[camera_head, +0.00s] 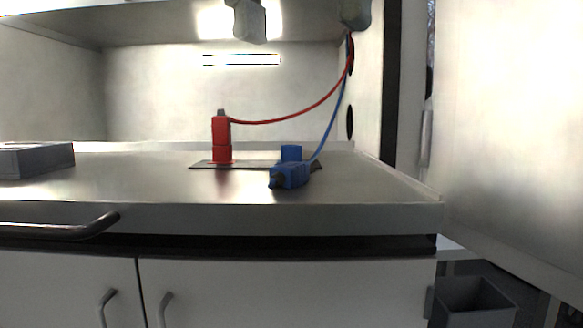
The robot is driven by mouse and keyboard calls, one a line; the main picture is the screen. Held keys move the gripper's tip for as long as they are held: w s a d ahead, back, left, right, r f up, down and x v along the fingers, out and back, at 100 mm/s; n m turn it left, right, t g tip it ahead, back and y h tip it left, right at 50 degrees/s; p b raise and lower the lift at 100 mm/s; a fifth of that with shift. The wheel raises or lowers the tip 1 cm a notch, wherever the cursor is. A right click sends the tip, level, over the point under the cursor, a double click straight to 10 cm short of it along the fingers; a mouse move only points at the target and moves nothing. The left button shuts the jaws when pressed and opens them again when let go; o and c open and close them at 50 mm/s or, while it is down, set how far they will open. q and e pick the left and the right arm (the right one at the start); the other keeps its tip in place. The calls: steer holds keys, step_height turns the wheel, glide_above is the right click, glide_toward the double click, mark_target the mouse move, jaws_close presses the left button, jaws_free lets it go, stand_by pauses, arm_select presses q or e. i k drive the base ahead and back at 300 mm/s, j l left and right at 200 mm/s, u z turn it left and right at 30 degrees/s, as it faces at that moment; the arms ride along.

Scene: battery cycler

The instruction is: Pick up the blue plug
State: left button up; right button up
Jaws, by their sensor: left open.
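The blue plug (292,177) lies tilted near the front of the steel worktop, its dark tip towards the front left. A blue cable (335,120) runs from it up to the right. A blue block (291,153) stands just behind it on a thin dark plate (258,165). The grey fingertips of my left gripper (302,18) show at the top edge, wide apart and empty, high in the picture above the plug. The rest of this gripper is cut off. My right gripper is not in view.
A red plug (221,128) stands upright at the plate's left, with a red cable (300,112) arching right. A grey box (35,160) sits at the worktop's far left. The worktop between is clear. A side wall stands right. A grey bin (475,303) is lower right.

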mark_target(290, 175)
steer(key=k, duration=1.45)
